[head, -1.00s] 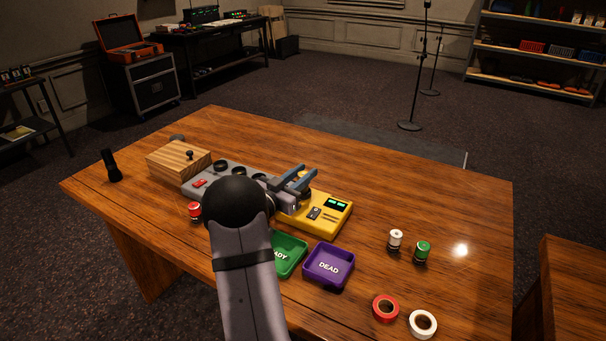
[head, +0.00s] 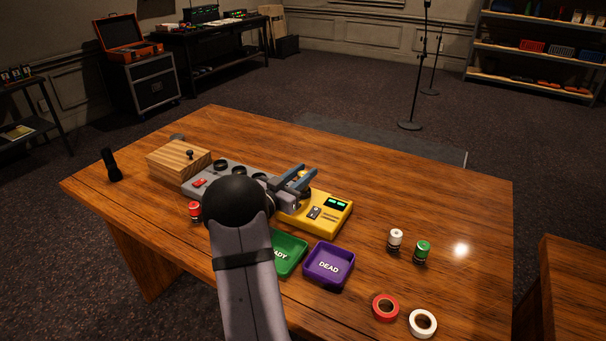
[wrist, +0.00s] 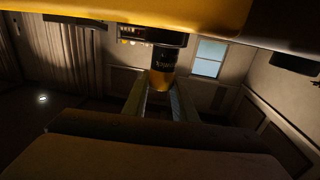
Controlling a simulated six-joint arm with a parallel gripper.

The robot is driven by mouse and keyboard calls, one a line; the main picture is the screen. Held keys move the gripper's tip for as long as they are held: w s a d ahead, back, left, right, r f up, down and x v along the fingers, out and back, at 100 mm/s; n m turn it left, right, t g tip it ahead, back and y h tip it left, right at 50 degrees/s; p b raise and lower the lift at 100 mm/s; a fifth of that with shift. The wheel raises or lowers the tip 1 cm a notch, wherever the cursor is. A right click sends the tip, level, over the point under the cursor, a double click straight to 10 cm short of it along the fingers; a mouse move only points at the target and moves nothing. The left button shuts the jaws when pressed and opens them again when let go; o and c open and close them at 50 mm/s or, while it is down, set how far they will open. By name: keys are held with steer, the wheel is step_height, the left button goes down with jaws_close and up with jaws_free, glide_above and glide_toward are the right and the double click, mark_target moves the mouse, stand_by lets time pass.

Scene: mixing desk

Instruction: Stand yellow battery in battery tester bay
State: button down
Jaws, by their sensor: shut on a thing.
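The yellow battery tester (head: 325,213) lies on the wooden table, with a green-lit display on its right part. My gripper (head: 296,180) is over the tester's back left part, its two blue-grey fingers closed on the yellow battery. In the wrist view, the yellow and black battery (wrist: 162,78) sits between the fingertips (wrist: 163,92). Its black end is close to a dark part beside the yellow tester body (wrist: 140,12). My arm and fingers hide most of the battery and bay in the head view, so I cannot tell whether the battery is seated.
A grey device (head: 215,177) with dark round knobs and a wooden block (head: 178,159) stand left of the tester. A green tray (head: 290,254) and purple DEAD tray (head: 329,264) lie in front. White (head: 395,239), green (head: 422,251) and red (head: 194,211) batteries stand apart. The table's back right is clear.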

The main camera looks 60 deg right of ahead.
steer(key=shift+r+p, duration=0.35)
steer(key=shift+r, duration=0.25)
stand_by(0.5)
steer(key=shift+f+b, duration=0.6)
steer(key=shift+f, duration=0.25)
stand_by(0.5)
steer(key=shift+r+p, duration=0.75)
steer(key=shift+r, duration=0.1)
stand_by(0.6)
steer(key=shift+f+b, duration=0.65)
steer(key=shift+f, duration=0.25)
stand_by(0.4)
steer(key=c, duration=1.7)
jaws_free()
steer(key=shift+a, duration=0.1)
